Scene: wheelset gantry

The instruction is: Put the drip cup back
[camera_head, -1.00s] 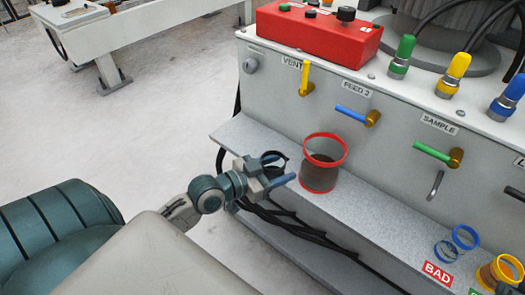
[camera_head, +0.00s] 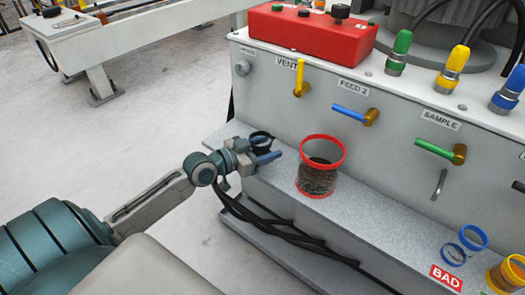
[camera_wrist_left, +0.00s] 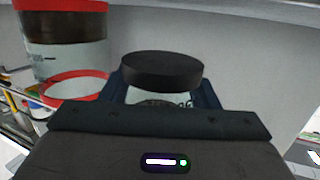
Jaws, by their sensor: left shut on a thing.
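My left gripper (camera_head: 267,157) is shut on the drip cup (camera_head: 261,136), a small cup with a black rim, at the left end of the grey shelf (camera_head: 290,190). In the left wrist view the cup (camera_wrist_left: 162,72) shows a black round end and a pale body with partly hidden print, between the dark blue fingers. The fingers hide much of its body. I cannot tell whether it touches the shelf. My right gripper is not in view.
A red-rimmed clear jar (camera_head: 320,165) with dark contents stands just right of the gripper, also near in the left wrist view (camera_wrist_left: 70,48). Blue rings (camera_head: 470,238) and a yellow-rimmed cup (camera_head: 507,275) are farther right. Valve handles (camera_head: 350,113) project above the shelf. Dark cables (camera_head: 285,235) hang below.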

